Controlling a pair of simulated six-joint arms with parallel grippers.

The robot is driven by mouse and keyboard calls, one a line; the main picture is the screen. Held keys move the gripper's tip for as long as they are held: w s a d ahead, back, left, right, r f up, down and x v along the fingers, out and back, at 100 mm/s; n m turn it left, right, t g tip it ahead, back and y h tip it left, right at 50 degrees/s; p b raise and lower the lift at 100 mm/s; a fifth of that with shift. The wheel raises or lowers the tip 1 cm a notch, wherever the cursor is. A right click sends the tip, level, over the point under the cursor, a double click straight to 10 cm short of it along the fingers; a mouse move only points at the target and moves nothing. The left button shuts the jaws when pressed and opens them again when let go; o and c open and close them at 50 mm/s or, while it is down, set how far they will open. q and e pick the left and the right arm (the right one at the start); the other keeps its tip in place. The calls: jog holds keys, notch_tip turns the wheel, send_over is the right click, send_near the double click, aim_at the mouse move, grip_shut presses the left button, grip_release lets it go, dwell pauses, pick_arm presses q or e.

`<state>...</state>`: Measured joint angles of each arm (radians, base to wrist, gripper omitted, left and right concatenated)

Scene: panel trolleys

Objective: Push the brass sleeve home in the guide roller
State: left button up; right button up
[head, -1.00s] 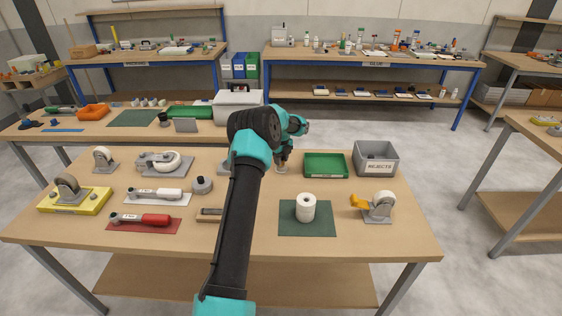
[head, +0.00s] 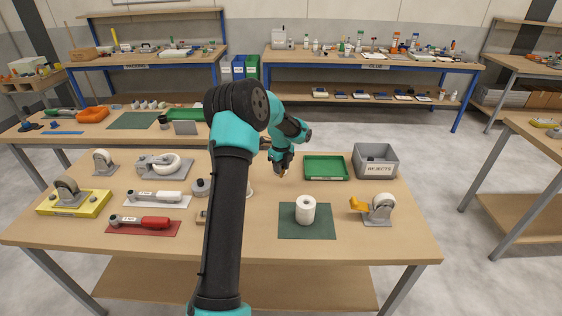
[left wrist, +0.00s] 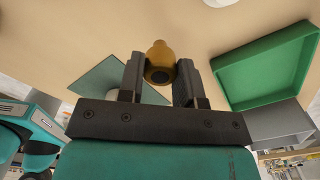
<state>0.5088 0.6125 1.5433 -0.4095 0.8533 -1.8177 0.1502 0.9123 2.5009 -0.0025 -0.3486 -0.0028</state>
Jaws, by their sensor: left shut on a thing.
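The guide roller (head: 306,213), a white cylinder with a dark hole in its top, stands upright on a green mat (head: 290,232) at the right of the bench. My left gripper (head: 282,172) is behind and left of it, near the green tray. In the left wrist view the gripper (left wrist: 158,75) is shut on the brass sleeve (left wrist: 160,50), a short stepped piece with a dark bore facing the camera. The sleeve is apart from the roller. In the wrist view the roller is mostly hidden behind a finger. My right gripper is not in view.
A green tray (head: 345,172) and a grey REJECTS bin (head: 376,170) stand behind the roller. A caster with an orange pedal (head: 378,208) is to its right. Torque wrenches (head: 150,222) and other casters lie left of my arm. My arm hides the bench's middle.

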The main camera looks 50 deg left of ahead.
pick_arm(q)
jog(key=s+d, duration=0.4)
jog(key=d, duration=0.1)
jog(key=shift+s+d+r, duration=0.2)
jog(key=shift+s+r, duration=0.1)
jog(key=shift+r, duration=0.05)
jog(key=o, duration=0.4)
jog(key=shift+c, duration=0.2)
grip_shut()
jog(key=shift+r, duration=0.1)
jog(key=shift+r, duration=1.6)
jog(key=shift+r, duration=0.15)
jog(key=shift+r, duration=1.35)
